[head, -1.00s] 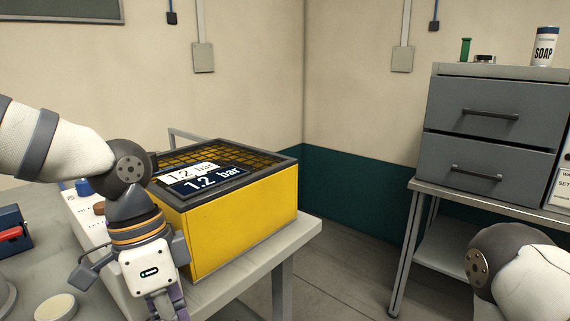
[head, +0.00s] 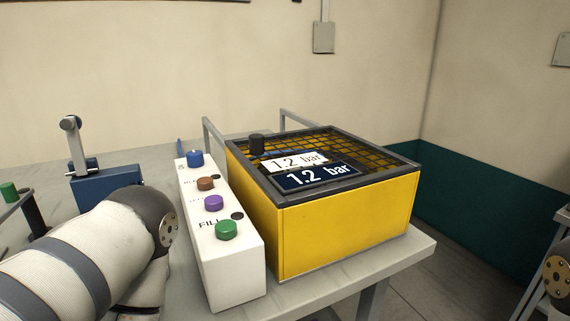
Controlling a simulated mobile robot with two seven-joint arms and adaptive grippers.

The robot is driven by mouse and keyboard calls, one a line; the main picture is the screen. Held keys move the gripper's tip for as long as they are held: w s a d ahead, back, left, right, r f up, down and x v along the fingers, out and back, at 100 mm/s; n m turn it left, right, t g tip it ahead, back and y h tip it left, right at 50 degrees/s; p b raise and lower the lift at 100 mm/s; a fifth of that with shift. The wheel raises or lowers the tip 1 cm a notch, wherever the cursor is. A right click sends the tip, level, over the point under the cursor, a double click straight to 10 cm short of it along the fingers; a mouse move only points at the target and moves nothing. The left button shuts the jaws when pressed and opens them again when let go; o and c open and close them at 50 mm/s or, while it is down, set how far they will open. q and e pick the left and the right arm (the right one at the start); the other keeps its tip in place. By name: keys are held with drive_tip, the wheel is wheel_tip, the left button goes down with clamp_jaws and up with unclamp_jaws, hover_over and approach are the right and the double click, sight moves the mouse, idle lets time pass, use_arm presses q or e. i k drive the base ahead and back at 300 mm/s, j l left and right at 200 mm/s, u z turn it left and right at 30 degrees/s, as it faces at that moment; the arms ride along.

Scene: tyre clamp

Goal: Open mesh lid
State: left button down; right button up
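A yellow box (head: 345,235) stands on the bench. Its dark-framed mesh lid (head: 375,155) lies flat across the top, shut as far as I can see. A black knob (head: 256,145) stands up at the lid's left side. A white and a dark-blue plate, both reading "1.2 bar", show over the mesh. Part of my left arm is at lower left, left of the box; its gripper is out of view. A bit of my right arm shows at the right edge; its gripper is also out of view.
A white control panel (head: 235,270) with blue, brown, purple and green knobs stands along the box's left side. A dark-blue device (head: 100,187) with a grey upright lever is farther left. Grey metal bars (head: 212,133) rise behind the box.

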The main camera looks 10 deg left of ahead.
sight(290, 182)
drive_tip(key=i+l+u, duration=0.15)
drive_tip(key=u, duration=0.25)
drive_tip(key=i+l+u, duration=0.35)
drive_tip(key=k, duration=0.5)
drive_tip(key=i, duration=0.4)
